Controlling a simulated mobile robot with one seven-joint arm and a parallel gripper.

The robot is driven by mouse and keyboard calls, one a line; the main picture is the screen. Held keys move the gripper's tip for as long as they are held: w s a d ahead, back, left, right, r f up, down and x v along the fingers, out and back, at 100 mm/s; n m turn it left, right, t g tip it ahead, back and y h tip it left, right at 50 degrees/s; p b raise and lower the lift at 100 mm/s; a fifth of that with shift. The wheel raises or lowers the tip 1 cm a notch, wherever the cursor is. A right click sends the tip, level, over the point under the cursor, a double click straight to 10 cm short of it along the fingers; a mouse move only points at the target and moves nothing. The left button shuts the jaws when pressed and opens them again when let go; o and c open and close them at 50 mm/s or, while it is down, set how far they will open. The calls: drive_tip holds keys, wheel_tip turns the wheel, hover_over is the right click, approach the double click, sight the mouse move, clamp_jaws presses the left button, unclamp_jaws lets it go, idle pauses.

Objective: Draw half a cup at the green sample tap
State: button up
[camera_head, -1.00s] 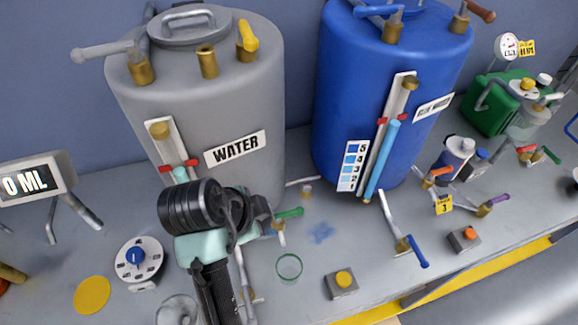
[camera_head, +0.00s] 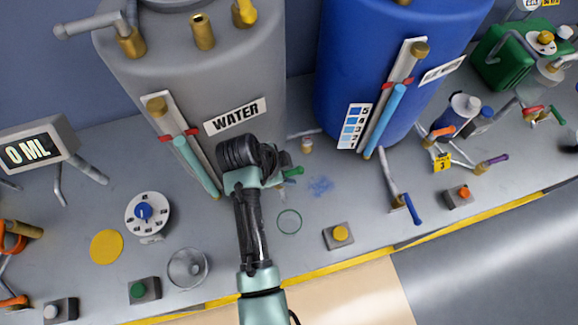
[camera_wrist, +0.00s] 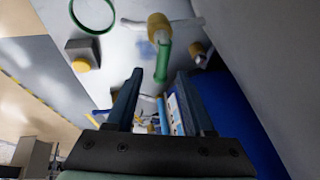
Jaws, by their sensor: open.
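The green tap handle (camera_head: 292,171) sits at the foot of the grey WATER tank (camera_head: 190,95), partly hidden by my wrist in the head view. In the wrist view the green handle (camera_wrist: 163,62) and its brass body (camera_wrist: 159,27) lie just beyond my fingertips, in line with the gap between them. My gripper (camera_wrist: 157,78) is open, with nothing between its fingers. A clear cup (camera_head: 187,268) stands on the bench left of my arm, apart from the gripper. A green ring (camera_head: 289,222) marks the bench in front of the tap; it also shows in the wrist view (camera_wrist: 93,12).
A yellow-button box (camera_head: 339,236) stands right of the ring. A blue-handled tap (camera_head: 411,209) juts out from the blue tank (camera_head: 350,70). A dial (camera_head: 147,213), a yellow disc (camera_head: 107,247) and a display reading 0 ML (camera_head: 38,145) are at left.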

drive_tip(key=shift+x, duration=1.05)
drive_tip(key=shift+w, duration=0.1)
clamp_jaws()
